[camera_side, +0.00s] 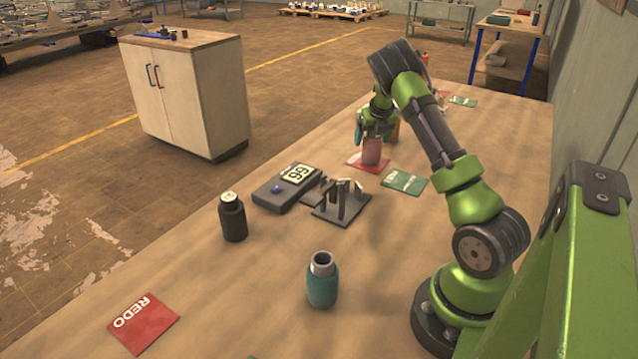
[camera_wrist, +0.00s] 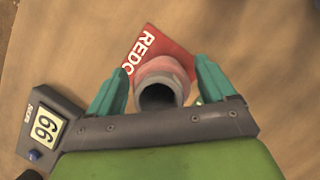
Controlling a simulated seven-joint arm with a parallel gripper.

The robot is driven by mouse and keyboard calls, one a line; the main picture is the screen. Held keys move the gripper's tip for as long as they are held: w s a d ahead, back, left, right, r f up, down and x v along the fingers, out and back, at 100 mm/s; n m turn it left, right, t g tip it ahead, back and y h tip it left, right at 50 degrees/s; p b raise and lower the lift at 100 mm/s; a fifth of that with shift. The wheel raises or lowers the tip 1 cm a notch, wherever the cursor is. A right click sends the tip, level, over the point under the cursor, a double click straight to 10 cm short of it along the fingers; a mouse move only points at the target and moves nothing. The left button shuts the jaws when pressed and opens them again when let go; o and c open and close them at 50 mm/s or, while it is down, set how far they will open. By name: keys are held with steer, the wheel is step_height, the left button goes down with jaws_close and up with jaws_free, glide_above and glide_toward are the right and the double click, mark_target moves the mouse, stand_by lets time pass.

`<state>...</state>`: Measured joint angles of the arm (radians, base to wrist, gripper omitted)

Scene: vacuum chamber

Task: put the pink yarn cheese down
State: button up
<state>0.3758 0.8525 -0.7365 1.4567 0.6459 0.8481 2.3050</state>
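The pink yarn cheese (camera_side: 372,152) stands upright on a red card (camera_side: 355,163) on the table. In the wrist view, the pink yarn cheese (camera_wrist: 162,68) shows its grey core rim and dark hole, with the red REDO card (camera_wrist: 170,45) beyond it. My gripper (camera_side: 377,138) is just above and around the top of the cheese. Its teal fingers (camera_wrist: 161,75) stand on either side, with a narrow gap to the pink sides, so it looks open. The lower part of the cheese is hidden in the wrist view.
A green card (camera_side: 404,183) lies right of the cheese. A black package (camera_side: 232,220), a teal one (camera_side: 322,287) and another REDO card (camera_side: 143,322) are nearer the camera.

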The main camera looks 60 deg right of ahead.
steer(key=shift+o, duration=0.5)
steer(key=shift+r, duration=0.1)
